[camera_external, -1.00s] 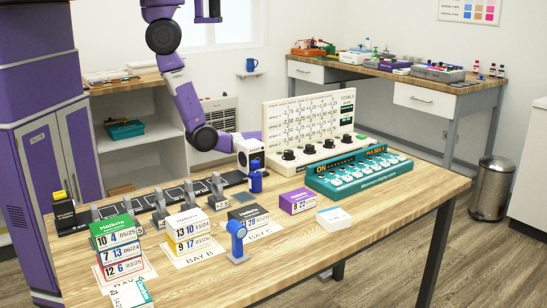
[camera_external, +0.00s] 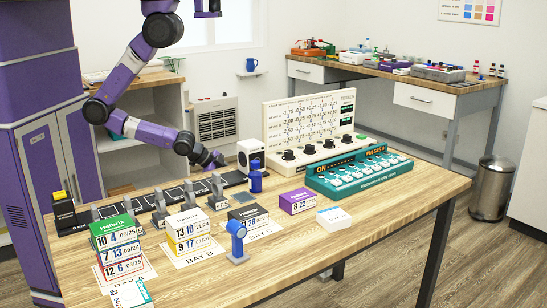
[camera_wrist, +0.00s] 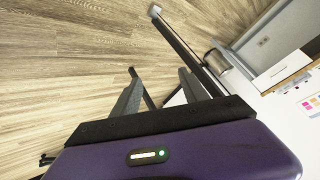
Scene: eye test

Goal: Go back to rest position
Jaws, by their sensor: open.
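My arm is purple with black joints and reaches in from the upper left of the external view. It bends at the elbow (camera_external: 97,110) and runs back to the right. My gripper (camera_external: 220,161) is small there, above the back edge of the wooden table (camera_external: 330,262), left of a white box with a round dark front (camera_external: 250,152). In the wrist view my gripper (camera_wrist: 158,75) has its two dark fingers spread apart with nothing between them. The wrist view looks onto the wood floor, tilted.
The table holds card stacks (camera_external: 119,250), a dark rail with grey levers (camera_external: 160,208), a blue stamp-like thing (camera_external: 236,238), a teal key panel (camera_external: 360,175) and a white dial board (camera_external: 310,120). A metal bin (camera_external: 493,190) stands at right. The floor there is clear.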

